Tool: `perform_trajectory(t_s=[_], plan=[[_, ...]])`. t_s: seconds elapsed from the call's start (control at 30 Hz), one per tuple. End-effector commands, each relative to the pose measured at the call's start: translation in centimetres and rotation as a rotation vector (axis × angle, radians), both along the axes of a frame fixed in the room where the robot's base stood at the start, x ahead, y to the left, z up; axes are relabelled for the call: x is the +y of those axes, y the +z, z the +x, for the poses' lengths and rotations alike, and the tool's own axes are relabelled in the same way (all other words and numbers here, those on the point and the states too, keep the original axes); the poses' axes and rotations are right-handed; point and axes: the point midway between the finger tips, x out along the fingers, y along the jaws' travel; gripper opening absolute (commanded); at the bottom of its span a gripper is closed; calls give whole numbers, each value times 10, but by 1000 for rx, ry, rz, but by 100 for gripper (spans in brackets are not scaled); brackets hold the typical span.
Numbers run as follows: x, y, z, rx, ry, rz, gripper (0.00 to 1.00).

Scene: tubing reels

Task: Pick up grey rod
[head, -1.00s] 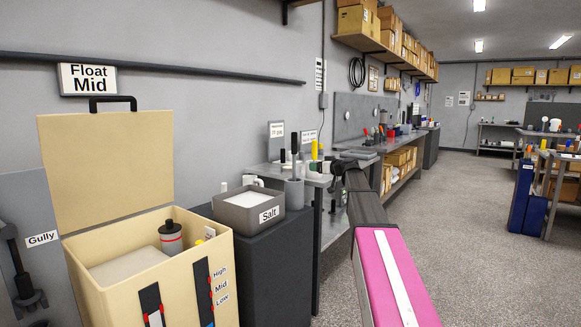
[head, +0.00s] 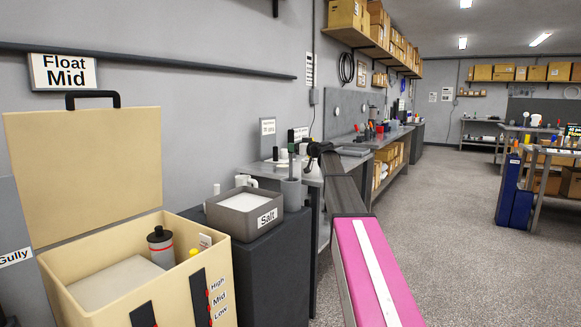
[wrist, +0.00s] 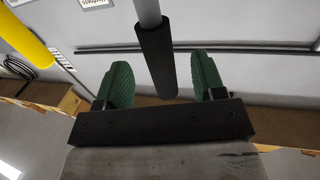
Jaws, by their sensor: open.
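The grey rod (wrist: 148,12) has a black sleeve (wrist: 157,55) at its upper end. In the upside-down wrist view the sleeve appears between the two green finger pads, with clear gaps on both sides. My gripper (wrist: 166,82) is open and holds nothing. In the head view my gripper is small at the far end of my arm, near the grey cup (head: 291,190), and its jaws are hard to make out there. A yellow rod (wrist: 27,40) stands to one side of my gripper in the wrist view.
A grey tray labelled Salt (head: 243,214) stands on a dark cabinet, left of the cup. An open cream box (head: 75,290) with a raised lid is at the front left. A workbench (head: 385,140) runs along the wall.

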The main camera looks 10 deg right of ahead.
Motion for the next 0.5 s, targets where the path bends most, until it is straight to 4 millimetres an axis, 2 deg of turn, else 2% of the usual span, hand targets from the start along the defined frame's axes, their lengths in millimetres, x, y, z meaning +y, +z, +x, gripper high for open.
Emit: perform_trajectory(t_s=[0.23,0.5], plan=[[9,0,15,0,0,0,63],[30,1,45,1,1,1,63]])
